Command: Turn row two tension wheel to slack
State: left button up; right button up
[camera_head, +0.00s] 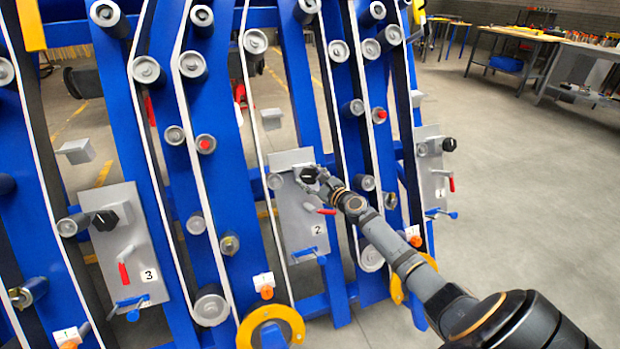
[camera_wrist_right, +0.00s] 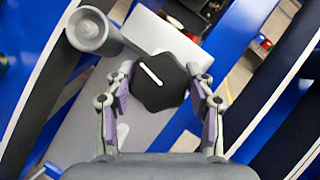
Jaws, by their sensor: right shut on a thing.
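The row two tension wheel (camera_head: 308,174) is a black lobed knob on the grey plate (camera_head: 298,222) marked 2. My right gripper (camera_head: 318,183) reaches it from the lower right and partly covers it. In the right wrist view the wheel (camera_wrist_right: 158,92) carries a white pointer line slanting from upper left to lower right. The fingers of my right gripper (camera_wrist_right: 161,80) are shut on its left and right sides. My left gripper is not in view.
Plate 3 (camera_head: 121,245) and plate 1 (camera_head: 433,170) hold similar black wheels. A red-handled lever (camera_head: 325,211) and a blue latch (camera_head: 308,253) sit below the row two wheel. Blue uprights and white belts flank it. Open floor lies at right, before workbenches.

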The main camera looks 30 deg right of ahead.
jog(key=shift+n+g+y, duration=0.3)
jog(key=shift+n+y, duration=0.2)
jog(key=shift+n, duration=0.7)
jog(key=shift+n+y, duration=0.3)
jog(key=shift+n, duration=0.3)
jog(key=n+g, duration=0.1)
jog(key=n, duration=0.1)
jog(key=n+g+y, duration=0.1)
jog(key=n, duration=0.1)
jog(key=shift+r+y, duration=0.1)
jog(key=shift+y, duration=0.2)
jog(key=shift+n+g, duration=0.5)
jog(key=shift+n, duration=0.5)
jog(key=shift+r+n+g+p, duration=0.1)
jog(key=shift+n+g+p, duration=0.4)
jog(key=shift+n+p, duration=0.3)
jog(key=n+g+p, duration=0.2)
jog(key=n, duration=0.2)
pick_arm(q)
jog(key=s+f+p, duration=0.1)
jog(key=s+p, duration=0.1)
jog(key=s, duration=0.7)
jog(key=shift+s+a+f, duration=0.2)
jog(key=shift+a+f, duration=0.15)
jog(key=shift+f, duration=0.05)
pick_arm(e)
jog(key=shift+f+n+g, duration=0.25)
jog(key=shift+n+g, duration=0.45)
jog(key=shift+n, duration=0.3)
